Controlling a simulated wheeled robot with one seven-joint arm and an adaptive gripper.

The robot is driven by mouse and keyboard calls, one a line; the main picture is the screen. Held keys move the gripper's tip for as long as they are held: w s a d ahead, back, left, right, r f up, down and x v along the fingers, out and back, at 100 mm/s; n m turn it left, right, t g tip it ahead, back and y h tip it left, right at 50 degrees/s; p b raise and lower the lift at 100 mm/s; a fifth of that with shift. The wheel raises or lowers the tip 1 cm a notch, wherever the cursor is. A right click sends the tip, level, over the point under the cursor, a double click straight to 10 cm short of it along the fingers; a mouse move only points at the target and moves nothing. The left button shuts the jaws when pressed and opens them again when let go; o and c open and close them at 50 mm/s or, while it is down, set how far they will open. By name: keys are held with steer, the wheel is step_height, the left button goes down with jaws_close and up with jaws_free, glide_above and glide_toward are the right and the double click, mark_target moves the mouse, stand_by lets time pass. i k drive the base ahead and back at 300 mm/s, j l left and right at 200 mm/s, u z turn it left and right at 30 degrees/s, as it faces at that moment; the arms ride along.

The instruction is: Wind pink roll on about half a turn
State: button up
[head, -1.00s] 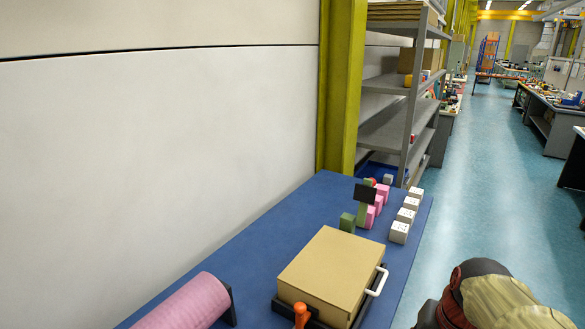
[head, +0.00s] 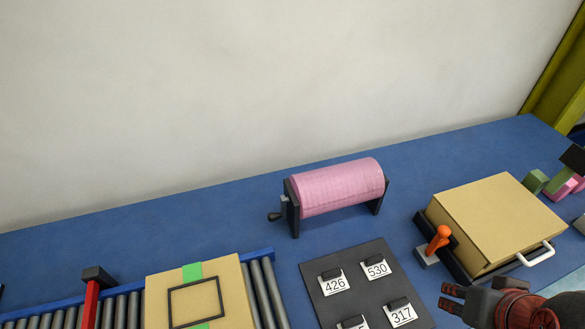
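The pink roll (head: 338,187) lies sideways between two dark end brackets on the blue table, near the wall. A small dark crank handle (head: 274,216) sticks out at its left end, at the left bracket (head: 291,208). My gripper (head: 447,297) is at the lower right of the head view, dark with a reddish wrist behind it. Its fingers point left and look spread apart with nothing between them. It is well apart from the roll and the crank, to their right and nearer me.
A tan box (head: 490,222) with a white handle and an orange lever (head: 439,238) stand right of the roll. A dark board (head: 350,268) with numbered tags lies in front. A roller conveyor (head: 262,290) carrying a tan box (head: 165,285) is at the lower left. Bare table surrounds the roll.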

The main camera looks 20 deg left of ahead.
mark_target(327, 189)
steer(key=u, duration=1.3)
steer(key=k+j, duration=0.1)
steer(key=j, duration=1.35)
steer(key=k+z, duration=0.05)
